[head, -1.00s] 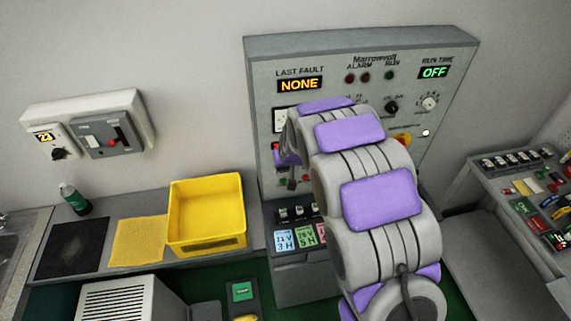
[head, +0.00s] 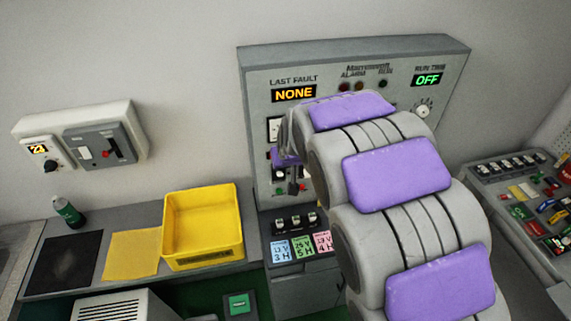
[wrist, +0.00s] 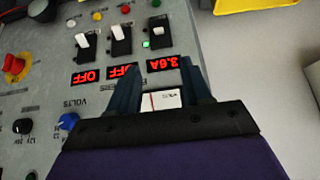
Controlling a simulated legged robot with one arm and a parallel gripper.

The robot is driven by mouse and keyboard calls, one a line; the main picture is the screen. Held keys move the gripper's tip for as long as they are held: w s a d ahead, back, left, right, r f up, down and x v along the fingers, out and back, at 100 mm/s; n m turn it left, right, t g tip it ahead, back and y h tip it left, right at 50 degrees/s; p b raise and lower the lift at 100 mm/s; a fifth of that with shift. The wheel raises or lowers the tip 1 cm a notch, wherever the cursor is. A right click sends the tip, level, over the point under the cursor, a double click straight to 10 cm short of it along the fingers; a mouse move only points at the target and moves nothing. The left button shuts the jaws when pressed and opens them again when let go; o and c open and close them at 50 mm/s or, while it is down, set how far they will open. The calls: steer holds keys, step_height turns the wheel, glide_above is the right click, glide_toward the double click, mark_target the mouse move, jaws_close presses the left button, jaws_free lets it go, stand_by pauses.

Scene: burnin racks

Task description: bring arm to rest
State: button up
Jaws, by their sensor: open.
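My arm reaches from the lower right of the head view toward the grey burn-in panel (head: 262,130), and my gripper (head: 290,185) shows small and partly hidden at its far end. In the wrist view my gripper (wrist: 160,78) is open, with two dark fingers apart and nothing held between them. A white meter face (wrist: 162,100) on the panel shows behind the gap. Beyond the fingertips are rocker switches (wrist: 120,38) and red displays (wrist: 157,62), two reading OFF and one 3.6A. A green lamp is lit beside the third switch. Contact with the panel cannot be told.
A yellow bin (head: 203,225) and a yellow mat (head: 131,256) lie on the left bench, with a dark pad (head: 65,263) and a green bottle (head: 68,211). A wall switch box (head: 100,146) hangs above. A control desk (head: 530,195) stands at right. The wall above the panel is clear.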

steer(key=s+d+f+m+g+b, duration=0.1)
steer(key=s+d+f+g+b, duration=0.1)
steer(key=s, duration=1.1)
steer(key=s+d+f+m+g+h+b, duration=0.1)
steer(key=s+d+f+g+b, duration=0.2)
steer(key=s+d+b, duration=0.4)
steer(key=s+d+f+m+g+b, duration=0.1)
steer(key=s+d+f+g+b, duration=0.2)
steer(key=s+d, duration=0.5)
steer(key=s+f+b, duration=0.1)
steer(key=s, duration=1.2)
steer(key=shift+h+b, duration=0.35)
steer(key=shift+h, duration=0.05)
